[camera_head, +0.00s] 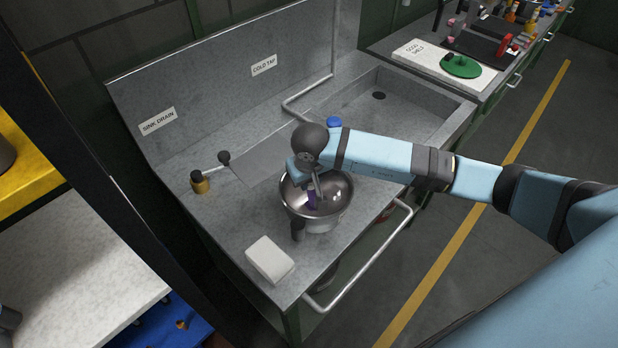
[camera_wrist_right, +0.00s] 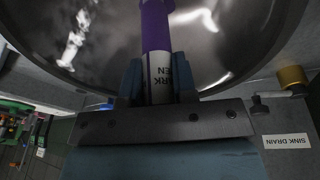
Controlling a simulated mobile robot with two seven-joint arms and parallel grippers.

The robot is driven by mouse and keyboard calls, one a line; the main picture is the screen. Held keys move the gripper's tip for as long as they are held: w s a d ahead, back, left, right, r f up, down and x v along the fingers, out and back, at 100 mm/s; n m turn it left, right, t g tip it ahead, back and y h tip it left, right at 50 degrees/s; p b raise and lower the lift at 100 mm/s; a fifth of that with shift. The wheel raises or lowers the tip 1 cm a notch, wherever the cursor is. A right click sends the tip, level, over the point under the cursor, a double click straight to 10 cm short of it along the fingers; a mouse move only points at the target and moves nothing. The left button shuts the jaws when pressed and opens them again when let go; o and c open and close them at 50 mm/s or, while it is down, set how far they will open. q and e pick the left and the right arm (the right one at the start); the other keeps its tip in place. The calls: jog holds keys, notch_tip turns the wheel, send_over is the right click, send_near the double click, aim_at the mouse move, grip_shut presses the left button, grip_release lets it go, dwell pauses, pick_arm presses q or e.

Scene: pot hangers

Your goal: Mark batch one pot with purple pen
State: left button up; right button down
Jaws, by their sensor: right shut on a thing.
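A shiny metal pot (camera_head: 323,222) with a dark handle (camera_head: 298,229) stands on the grey sink counter. In the right wrist view the pot's curved inside (camera_wrist_right: 220,40) fills the upper part. My right gripper (camera_head: 310,182) is over the pot, its fingers shut on a purple pen (camera_head: 312,197). In the right wrist view the pen (camera_wrist_right: 156,30) shows purple with a white lettered label, held between the two fingers (camera_wrist_right: 158,85) against the pot's interior. Whether the pen tip touches the pot cannot be told. My left gripper is not in view.
A white block (camera_head: 269,259) lies near the counter's front left. A brass-based tap fitting (camera_head: 200,182) stands at the back left. The sink basin (camera_head: 400,105) is to the right. A metal rail (camera_head: 372,262) runs along the counter's front.

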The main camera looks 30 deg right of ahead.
jog(key=shift+r, duration=0.1)
dwell(0.4)
jog(key=shift+w+d+p+v, duration=0.1)
jog(key=shift+w+p+v, duration=0.1)
jog(key=shift+p+v, duration=0.55)
jog(key=shift+w+d+p+v, duration=0.1)
jog(key=shift+w+p+v, duration=0.1)
jog(key=shift+v, duration=0.95)
jog(key=shift+w+d+p+v, duration=0.1)
jog(key=shift+w+p+v, duration=0.1)
jog(key=shift+p+v, duration=0.55)
jog(key=shift+w+p+v, duration=0.25)
jog(key=shift+p+v, duration=0.05)
jog(key=shift+v, duration=0.85)
jog(key=shift+w+p+v, duration=0.25)
jog(key=shift+v, duration=0.9)
jog(key=w+p+v, duration=0.1)
jog(key=p+v, duration=0.1)
jog(key=v, duration=0.4)
jog(key=shift+d+r, duration=0.2)
jog(key=shift+d, duration=0.2)
jog(key=s, duration=0.6)
jog(key=shift+a+r, duration=0.2)
jog(key=shift+r, duration=0.15)
